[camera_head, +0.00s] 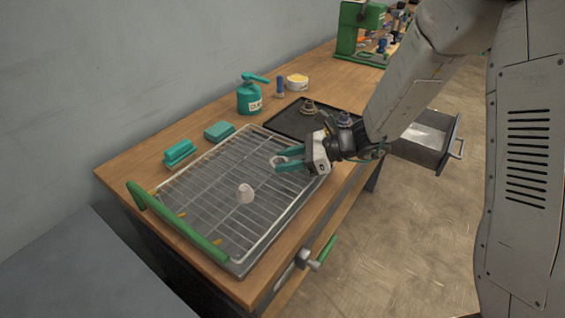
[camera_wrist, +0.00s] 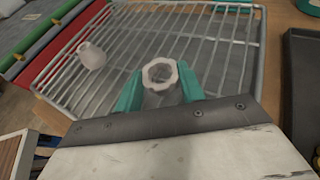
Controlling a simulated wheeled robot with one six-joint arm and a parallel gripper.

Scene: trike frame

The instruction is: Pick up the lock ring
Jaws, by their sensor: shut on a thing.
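The lock ring (camera_wrist: 160,73) is a pale grey ring with a notched outer edge and an open centre. My gripper (camera_head: 283,161) has teal fingers and is shut on the lock ring, which shows as a small pale ring (camera_head: 281,160) at the fingertips in the head view. In the wrist view, the teal fingers of my gripper (camera_wrist: 160,88) stand on both sides of the ring. The gripper is over the right part of the wire rack; I cannot tell the exact height of the ring above it.
The wire rack (camera_head: 262,144) with a green handle (camera_head: 180,222) lies on the wooden bench (camera_head: 112,170). A pale cup-like part (camera_head: 245,193) sits on the rack. A black tray (camera_head: 285,122), a teal oil can (camera_head: 250,97) and teal blocks (camera_head: 179,152) are behind. A vise handle (camera_head: 325,250) juts from the front edge.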

